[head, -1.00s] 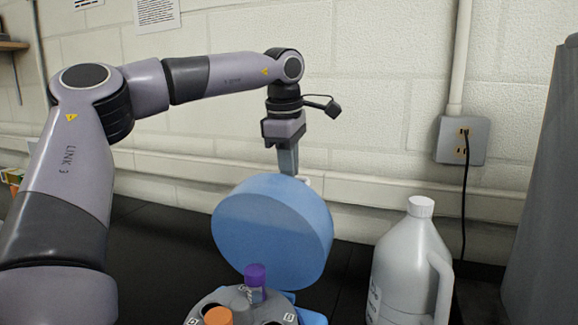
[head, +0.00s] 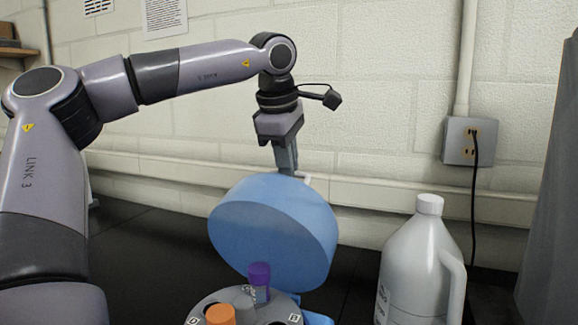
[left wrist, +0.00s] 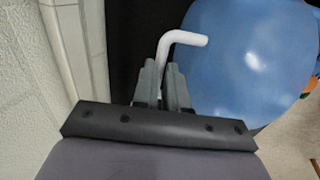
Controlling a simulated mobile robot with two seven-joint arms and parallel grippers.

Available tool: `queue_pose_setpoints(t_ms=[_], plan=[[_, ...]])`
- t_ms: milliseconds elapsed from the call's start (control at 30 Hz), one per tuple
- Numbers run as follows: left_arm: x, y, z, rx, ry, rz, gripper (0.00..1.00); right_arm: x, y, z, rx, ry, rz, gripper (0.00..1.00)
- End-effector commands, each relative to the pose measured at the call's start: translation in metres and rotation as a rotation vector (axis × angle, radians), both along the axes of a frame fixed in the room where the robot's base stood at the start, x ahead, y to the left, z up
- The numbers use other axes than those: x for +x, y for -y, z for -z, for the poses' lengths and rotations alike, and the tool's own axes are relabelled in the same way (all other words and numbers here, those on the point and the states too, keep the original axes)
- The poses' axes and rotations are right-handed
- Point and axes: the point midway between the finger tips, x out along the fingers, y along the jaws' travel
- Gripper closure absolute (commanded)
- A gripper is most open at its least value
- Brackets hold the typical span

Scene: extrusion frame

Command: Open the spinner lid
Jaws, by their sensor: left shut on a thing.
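The blue spinner lid (head: 262,238) is raised and tilted behind the spinner's grey rotor (head: 195,312). Its flat underside faces forward and down, and it also shows in the left wrist view (left wrist: 250,60). A white bent handle (left wrist: 185,37) sits at the lid's edge. My left gripper (head: 288,170) is above and behind the lid's top edge. In the left wrist view its fingers (left wrist: 164,82) are shut on the white handle. The rotor holds a purple-capped tube (head: 259,275) and an orange-capped tube (head: 220,315). The spinner's lower body is mostly cut off by the frame.
A white jug (head: 415,265) stands right of the spinner. A wall outlet (head: 462,142) with a black cord is behind it. The wall with its ledge (head: 375,193) runs close behind my left gripper. Dark bench top (head: 135,240) is clear left of the lid.

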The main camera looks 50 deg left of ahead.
Motion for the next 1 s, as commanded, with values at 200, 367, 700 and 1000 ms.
queue_pose_setpoints(t_ms=[200,367,700,1000], plan=[[0.0,0.0,0.0,-0.004,0.002,-0.006,0.78,0.0,0.0,0.0,0.0,0.0,0.0,0.62],[0.0,0.0,0.0,-0.002,0.001,-0.003,0.76,0.0,0.0,0.0,0.0,0.0,0.0,0.62],[-0.006,0.004,-0.022,0.0,0.005,-0.003,0.76,0.0,0.0,-0.001,0.0,0.0,0.0,0.62],[-0.018,0.011,-0.063,-0.002,0.004,-0.004,0.76,0.0,0.0,-0.004,0.0,0.0,0.0,0.62]])
